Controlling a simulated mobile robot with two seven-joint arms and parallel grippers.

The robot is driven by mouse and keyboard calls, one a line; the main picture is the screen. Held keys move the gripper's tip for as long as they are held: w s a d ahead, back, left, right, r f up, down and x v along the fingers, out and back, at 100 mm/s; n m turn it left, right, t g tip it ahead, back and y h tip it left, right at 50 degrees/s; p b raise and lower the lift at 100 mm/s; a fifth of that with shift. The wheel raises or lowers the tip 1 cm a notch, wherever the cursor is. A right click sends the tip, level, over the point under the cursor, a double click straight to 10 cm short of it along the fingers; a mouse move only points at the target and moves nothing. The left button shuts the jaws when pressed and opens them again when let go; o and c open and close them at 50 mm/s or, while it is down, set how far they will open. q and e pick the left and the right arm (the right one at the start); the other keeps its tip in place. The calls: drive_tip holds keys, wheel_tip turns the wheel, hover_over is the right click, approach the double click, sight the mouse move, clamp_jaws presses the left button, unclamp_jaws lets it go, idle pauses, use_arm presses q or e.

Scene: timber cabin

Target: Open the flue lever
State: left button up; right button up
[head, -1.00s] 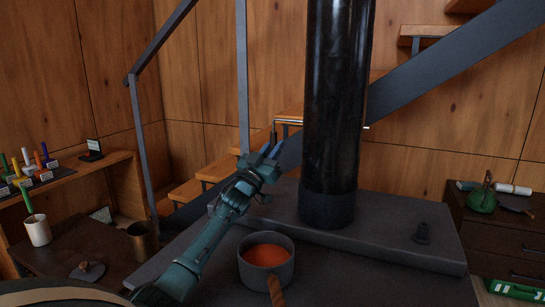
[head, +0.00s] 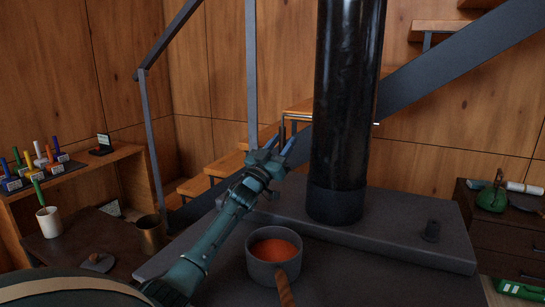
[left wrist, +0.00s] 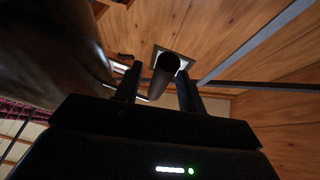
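The flue lever (head: 283,128) is a thin bent metal rod that comes out of the left side of the tall black flue pipe (head: 345,100), with its end hanging down. My left gripper (head: 278,149) is just below and around that hanging end, fingers pointing up. In the left wrist view the fingers of my left gripper (left wrist: 160,88) stand apart, with the dark lever handle (left wrist: 166,74) between them. A gap shows on its left side; I cannot tell whether the right finger touches it. My right gripper is not in view.
A grey pot (head: 272,270) with orange-red contents stands on the dark stove top below my left arm. Stairs with a metal railing (head: 252,75) rise behind. A side shelf (head: 85,165) holds coloured items at left.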

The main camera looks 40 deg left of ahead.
use_arm(q)
drive_tip(key=p+v, duration=0.2)
drive_tip(key=v, duration=1)
drive_tip(key=shift+s+f, duration=0.25)
drive_tip(key=shift+s, duration=0.05)
